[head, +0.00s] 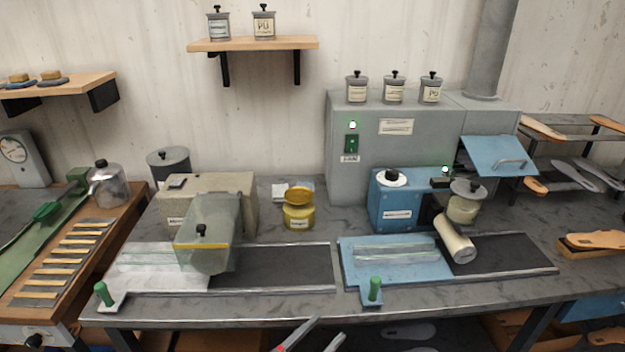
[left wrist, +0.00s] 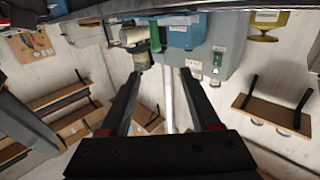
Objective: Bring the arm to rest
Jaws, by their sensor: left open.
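My left gripper (head: 327,327) shows at the bottom edge of the head view, in front of the workbench (head: 240,312). Only the ends of its two grey fingers are in the picture. They stand apart with nothing between them. In the left wrist view the two dark fingers of my left gripper (left wrist: 160,76) are spread and empty. That view looks tilted or turned over, with the blue machine at its top. The rest of my left arm is hidden in the head view. My right gripper is in neither view.
The bench holds a beige machine (head: 240,188), a yellow pot (head: 299,215), a blue machine (head: 397,207) and a tilted white roller (head: 455,238). Green handles (head: 375,288) rise near its front edge. Sandal soles (head: 410,331) lie on a shelf below.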

